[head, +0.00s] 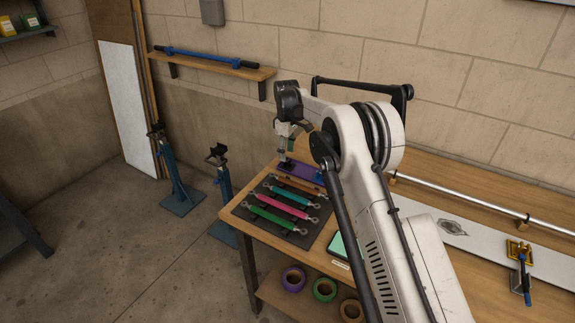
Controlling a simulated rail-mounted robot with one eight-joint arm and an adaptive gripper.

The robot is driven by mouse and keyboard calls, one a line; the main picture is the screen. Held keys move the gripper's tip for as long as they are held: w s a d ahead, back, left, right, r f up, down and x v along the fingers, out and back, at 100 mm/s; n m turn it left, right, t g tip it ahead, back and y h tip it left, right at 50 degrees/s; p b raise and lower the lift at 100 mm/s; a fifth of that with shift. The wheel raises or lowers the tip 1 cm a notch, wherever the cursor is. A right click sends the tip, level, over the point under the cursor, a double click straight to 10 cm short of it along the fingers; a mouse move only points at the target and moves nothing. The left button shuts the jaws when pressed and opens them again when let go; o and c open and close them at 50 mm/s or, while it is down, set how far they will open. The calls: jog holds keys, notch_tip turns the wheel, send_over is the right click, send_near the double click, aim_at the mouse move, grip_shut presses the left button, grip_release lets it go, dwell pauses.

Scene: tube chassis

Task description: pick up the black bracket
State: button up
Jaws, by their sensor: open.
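My gripper (286,158) points down over the far left part of the wooden workbench, just above or at a flat purple piece (305,174). It is open, and its fingers are small and partly hidden by my wrist. I cannot tell whether the fingers touch the purple piece. No part is clearly recognizable as the black bracket. A black bar-like piece (360,84) with bent-down ends shows behind my arm near the wall; I cannot tell whether it is the bracket. My arm hides much of the bench.
Several coloured links, including a green one (278,220), lie on a dark mat (297,240) on the workbench (262,240). A silver tube (460,202) runs along the back right. Tape rolls (325,289) sit on the lower shelf. Blue stands (180,195) stand left.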

aim_at(288, 163)
notch_tip(288, 163, down, 5)
jog(key=shift+w+d+r, duration=0.1)
jog(key=shift+d+r, duration=0.05)
jog(key=shift+r, duration=0.05)
jog(key=shift+c, duration=0.4)
grip_shut()
